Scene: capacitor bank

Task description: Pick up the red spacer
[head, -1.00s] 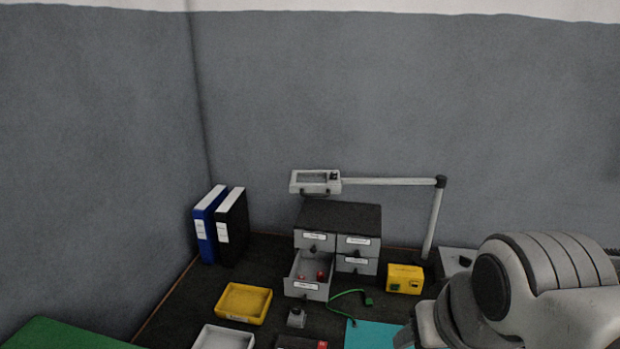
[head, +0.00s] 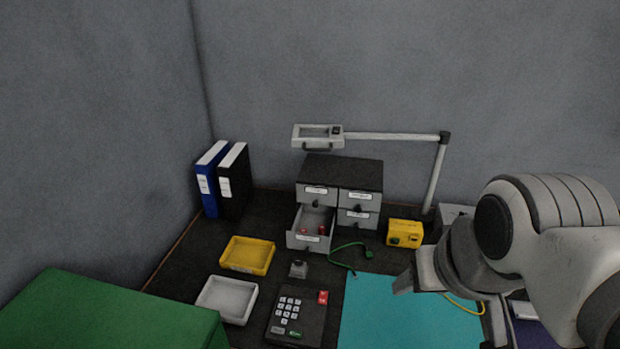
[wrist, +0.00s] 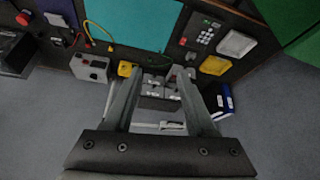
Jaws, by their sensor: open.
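Small red pieces (head: 321,230) lie inside the pulled-out lower left drawer (head: 308,242) of the grey drawer cabinet (head: 342,172) in the head view. They are too small to tell which is the red spacer. My gripper (wrist: 158,75) is open and empty, with its two fingers spread in the wrist view. In the head view it hangs at the right, over the bench and well to the right of the drawer. The cabinet also shows between the fingers in the wrist view (wrist: 158,88), some distance beyond them. The red pieces cannot be made out there.
A magnifier lamp arm (head: 390,136) reaches above the cabinet. A yellow box (head: 405,233) and green cable (head: 345,265) are right of the drawer. A yellow tray (head: 247,254), grey tray (head: 227,299) and keypad (head: 296,316) stand in front. The teal mat (head: 400,318) is mostly clear.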

